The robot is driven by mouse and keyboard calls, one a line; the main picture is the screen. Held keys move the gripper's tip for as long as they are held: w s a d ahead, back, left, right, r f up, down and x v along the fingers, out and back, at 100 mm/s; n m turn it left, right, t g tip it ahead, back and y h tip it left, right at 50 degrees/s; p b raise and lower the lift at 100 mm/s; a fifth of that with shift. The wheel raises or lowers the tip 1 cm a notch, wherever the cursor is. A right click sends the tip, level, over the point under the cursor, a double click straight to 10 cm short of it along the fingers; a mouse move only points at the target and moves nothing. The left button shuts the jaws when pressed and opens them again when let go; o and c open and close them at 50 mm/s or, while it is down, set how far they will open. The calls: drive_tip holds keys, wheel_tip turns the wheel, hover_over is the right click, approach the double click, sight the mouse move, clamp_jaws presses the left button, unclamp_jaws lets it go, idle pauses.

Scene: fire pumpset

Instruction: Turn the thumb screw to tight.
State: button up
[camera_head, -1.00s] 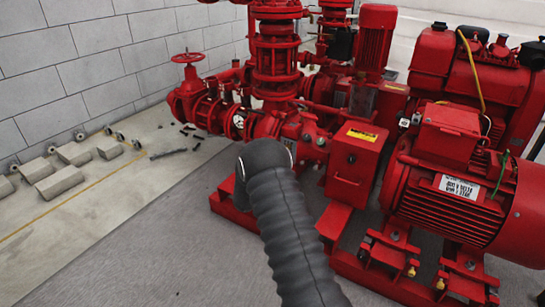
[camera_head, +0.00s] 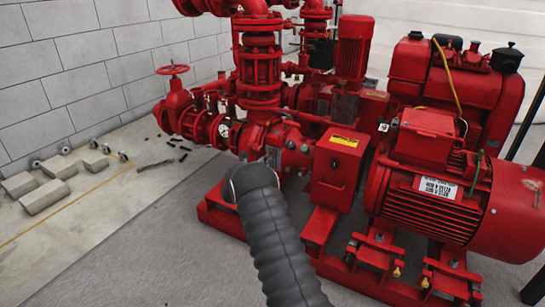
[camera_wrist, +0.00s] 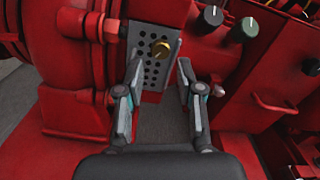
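The fingers point toward the plate, one on each side of the area below the screw. The screw appears just beyond the fingertips; I cannot tell the exact gap. In the head view my dark ribbed arm reaches toward the red pumpset (camera_head: 333,170). My gripper and the thumb screw cannot be made out there.
In the head view, grey blocks (camera_head: 45,196) lie on the left floor. The grey floor in front is clear.

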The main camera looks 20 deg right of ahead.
sight(272, 155)
drive_tip(key=shift+x, duration=3.05)
clamp_jaws()
drive_tip(key=shift+d, duration=0.1)
drive_tip(key=shift+f+b, duration=0.1)
drive_tip(key=shift+b, duration=0.25)
